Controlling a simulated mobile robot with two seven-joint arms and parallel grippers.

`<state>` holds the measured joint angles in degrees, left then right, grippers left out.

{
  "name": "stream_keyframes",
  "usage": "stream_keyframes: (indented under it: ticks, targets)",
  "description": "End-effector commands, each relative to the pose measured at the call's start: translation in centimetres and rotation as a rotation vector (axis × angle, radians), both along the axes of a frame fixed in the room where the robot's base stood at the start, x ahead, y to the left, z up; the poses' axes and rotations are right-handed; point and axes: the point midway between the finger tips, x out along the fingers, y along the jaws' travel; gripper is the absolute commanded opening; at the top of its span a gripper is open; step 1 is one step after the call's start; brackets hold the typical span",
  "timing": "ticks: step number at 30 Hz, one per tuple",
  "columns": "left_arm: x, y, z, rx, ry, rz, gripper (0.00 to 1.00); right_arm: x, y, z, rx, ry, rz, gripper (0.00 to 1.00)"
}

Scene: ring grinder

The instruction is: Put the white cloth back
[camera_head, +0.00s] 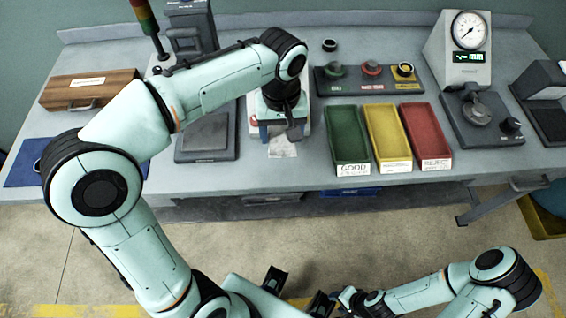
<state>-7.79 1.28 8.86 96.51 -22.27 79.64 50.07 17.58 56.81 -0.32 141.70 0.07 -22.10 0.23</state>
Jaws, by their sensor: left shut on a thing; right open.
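My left gripper (291,131) is over the middle of the workbench, near its front edge, seen from above and partly hidden by its own wrist. It is shut on what looks like the white cloth (284,149), a small pale patch just below the fingers. Whether the cloth touches the bench top is not clear. My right gripper (298,291) is at the bottom of the view, in front of the bench and well apart from it. Its two dark fingers are spread and nothing shows between them.
Green (346,132), yellow (388,133) and red (425,131) trays stand right of the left gripper. A knob panel (369,85) is behind them. A dial gauge (463,50) stands at the right, a wooden case (90,88) at the left. A grey scale-like plate (207,134) is close left.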

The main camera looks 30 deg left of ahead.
Motion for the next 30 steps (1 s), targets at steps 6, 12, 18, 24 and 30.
stream_keyframes:
  ticks: [6, 12, 18, 24, 30]
  targets:
    - [-0.1, 0.1, -6.0, 0.002, 0.005, 0.001, 0.4, -0.6, 0.0, -1.2, 0.0, 0.007, 0.0, 0.43]
    - [0.0, 0.0, -8.7, 0.0, 0.002, 0.001, 0.4, -0.7, 0.0, -1.6, -0.001, 0.008, 0.0, 0.43]
    - [-0.1, 0.0, -10.9, 0.001, 0.004, 0.0, 0.4, -0.8, 0.0, -1.9, 0.0, 0.009, 0.0, 0.43]
    - [0.0, 0.0, -13.1, 0.0, 0.001, 0.001, 0.4, -0.9, 0.0, -2.2, 0.0, 0.01, -0.001, 0.43]
    - [0.0, 0.0, -13.1, 0.001, -0.001, 0.001, 0.4, -0.9, 0.0, -2.1, 0.0, 0.01, -0.001, 0.43]
